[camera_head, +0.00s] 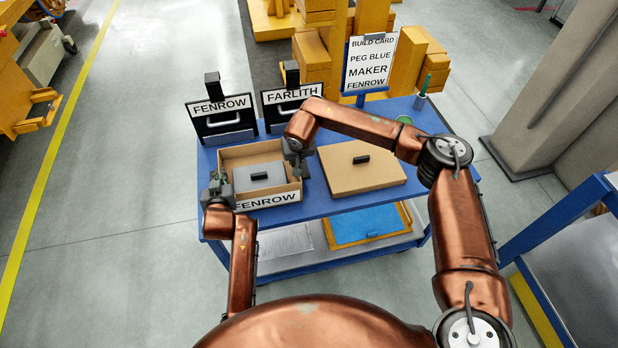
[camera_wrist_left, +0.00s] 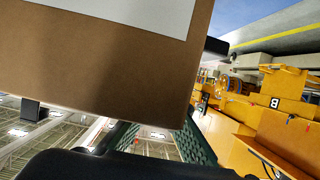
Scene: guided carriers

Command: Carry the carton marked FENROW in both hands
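The open cardboard carton (camera_head: 267,200) has a white FENROW label on its front wall and is at the left of the blue cart's top. A grey block with a black handle (camera_head: 260,177) lies inside it. My left gripper (camera_head: 219,182) is at the carton's left side and hides part of the label. My right gripper (camera_head: 297,168) is at its right wall, close to the rim. In the left wrist view the carton's brown wall (camera_wrist_left: 110,65) fills much of the picture, close to a green finger pad (camera_wrist_left: 198,143). Whether either gripper is shut on a wall is unclear.
A flat brown box or lid (camera_head: 350,178) with a black handle lies to the right on the cart (camera_head: 412,107). FENROW (camera_head: 222,105) and FARLITH (camera_head: 291,96) stands and a build card (camera_head: 369,62) stand behind. A blue tray (camera_head: 365,224) is below. Floor at left is clear.

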